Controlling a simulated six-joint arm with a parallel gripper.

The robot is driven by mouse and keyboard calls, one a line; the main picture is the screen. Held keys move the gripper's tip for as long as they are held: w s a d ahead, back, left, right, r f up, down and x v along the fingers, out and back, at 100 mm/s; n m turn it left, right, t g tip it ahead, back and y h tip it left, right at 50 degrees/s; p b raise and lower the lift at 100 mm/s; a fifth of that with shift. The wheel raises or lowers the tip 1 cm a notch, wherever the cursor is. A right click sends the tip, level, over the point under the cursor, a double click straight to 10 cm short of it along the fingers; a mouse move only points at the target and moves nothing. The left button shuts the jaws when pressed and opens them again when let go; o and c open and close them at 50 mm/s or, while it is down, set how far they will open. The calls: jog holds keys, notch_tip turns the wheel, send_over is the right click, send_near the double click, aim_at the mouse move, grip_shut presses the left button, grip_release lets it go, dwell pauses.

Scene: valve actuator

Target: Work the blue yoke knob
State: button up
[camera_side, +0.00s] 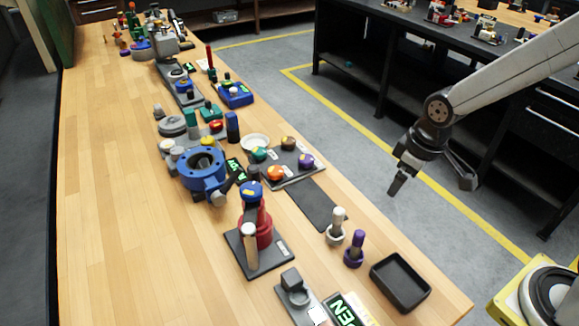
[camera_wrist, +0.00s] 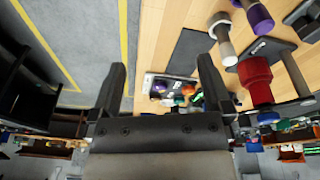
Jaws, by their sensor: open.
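The blue yoke knob (camera_side: 250,190) sits on top of an upright red yoke body (camera_side: 257,226) on a dark square plate (camera_side: 272,261) on the bench. A pale cylindrical handle (camera_side: 251,244) stands at the front of the yoke. In the wrist view, which is upside down, the red body (camera_wrist: 255,80) and the blue knob (camera_wrist: 268,117) are right of the fingers. My gripper (camera_side: 397,186) hangs over the floor beside the bench, right of the knob and well apart from it. In the wrist view its two fingers (camera_wrist: 162,62) are spread, with nothing between them.
A blue flanged valve (camera_side: 203,168) stands left of the yoke. A plate of coloured knobs (camera_side: 290,175) lies behind it. White (camera_side: 337,228) and purple (camera_side: 355,250) upright pieces and a black tray (camera_side: 400,282) are to the right. The bench's left side is clear.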

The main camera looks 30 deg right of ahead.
jog(key=w+a+r+n, duration=0.2)
jog(key=w+a+n, duration=0.2)
jog(key=w+a, duration=0.15)
notch_tip(320, 180, up, 6)
jog(key=n+g, duration=0.2)
jog(key=n, duration=1.2)
send_over(252, 187)
jog(key=shift+d, duration=0.4)
jog(key=shift+a+r, duration=0.1)
jog(key=shift+a, duration=0.3)
jog(key=shift+f, duration=3.95)
jog(key=c, duration=1.3)
